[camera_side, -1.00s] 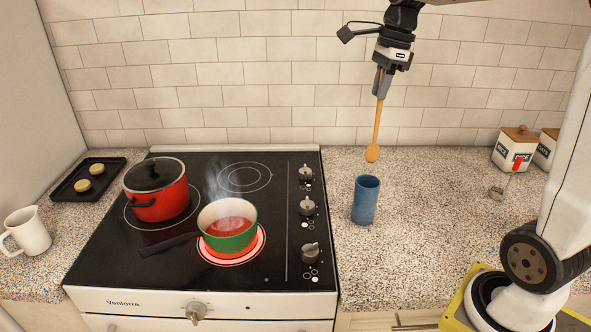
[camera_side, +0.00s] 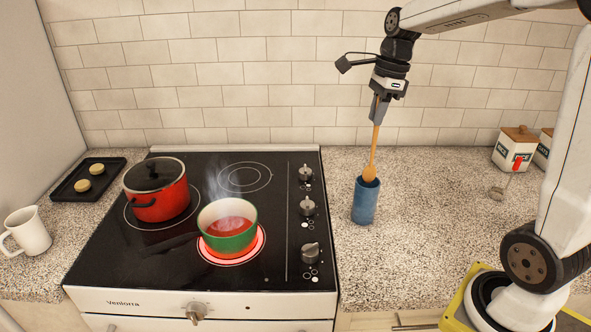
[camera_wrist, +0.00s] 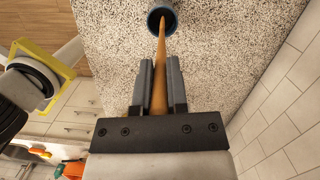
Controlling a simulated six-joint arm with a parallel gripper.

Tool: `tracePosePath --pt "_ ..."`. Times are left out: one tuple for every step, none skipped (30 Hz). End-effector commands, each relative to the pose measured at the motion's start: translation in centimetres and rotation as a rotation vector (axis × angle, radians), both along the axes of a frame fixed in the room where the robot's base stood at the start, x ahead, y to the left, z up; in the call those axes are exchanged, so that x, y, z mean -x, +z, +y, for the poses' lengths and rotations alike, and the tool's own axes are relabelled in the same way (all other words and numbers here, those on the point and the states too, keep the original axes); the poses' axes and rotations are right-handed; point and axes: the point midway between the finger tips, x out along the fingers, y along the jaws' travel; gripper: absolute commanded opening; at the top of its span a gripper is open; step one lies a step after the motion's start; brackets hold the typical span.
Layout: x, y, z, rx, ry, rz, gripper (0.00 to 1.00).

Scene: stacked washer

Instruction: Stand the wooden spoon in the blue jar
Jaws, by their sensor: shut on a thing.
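The blue jar (camera_side: 365,203) stands upright on the speckled counter, right of the stove. My gripper (camera_side: 378,112) is above the jar and shut on the handle of the wooden spoon (camera_side: 374,148). The spoon hangs bowl down, slightly tilted. Its bowl is at the jar's mouth, and in the side view I cannot tell how far inside the rim it is. In the wrist view the spoon (camera_wrist: 161,65) runs from between the fingers (camera_wrist: 160,75) toward the jar's opening (camera_wrist: 160,17), and its far end overlaps the opening.
A stove (camera_side: 265,280) with a red lidded pot (camera_side: 160,203) and a steaming green pan (camera_side: 228,240) on a glowing burner is left of the jar. White canisters (camera_side: 508,158) stand at the back right. The counter right of the jar is mostly clear.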

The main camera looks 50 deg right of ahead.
Motion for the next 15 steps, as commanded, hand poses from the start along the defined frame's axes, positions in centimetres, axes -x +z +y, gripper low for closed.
tracePosePath --pt "0.0 -0.3 0.0 -0.001 0.000 0.002 0.00" --pt "0.0 -0.5 0.0 -0.001 0.000 0.002 0.00" --pt "0.0 -0.7 0.0 -0.001 0.000 0.002 0.00" --pt "0.0 -0.9 0.0 -0.001 0.000 0.002 0.00" --pt "0.0 -1.1 0.0 -0.001 0.000 0.002 0.00" --pt "0.0 -1.3 0.0 -0.001 0.000 0.002 0.00" --pt "0.0 -1.5 0.0 -0.001 0.000 0.002 0.00" --pt "0.0 -1.6 0.0 -0.001 0.001 0.001 0.00" --pt "0.0 -1.8 0.0 -0.001 0.001 0.001 0.00" --pt "0.0 -2.0 0.0 0.000 0.001 0.001 0.00" --pt "0.0 -2.2 0.0 0.000 0.001 0.001 0.00" --pt "0.0 -2.4 0.0 0.000 0.001 0.001 0.00" --pt "0.0 -2.6 0.0 -0.001 0.001 0.001 0.00" --pt "0.0 -2.7 0.0 -0.001 0.001 0.001 0.00" --pt "0.0 -3.0 0.0 0.000 0.001 0.001 0.00"
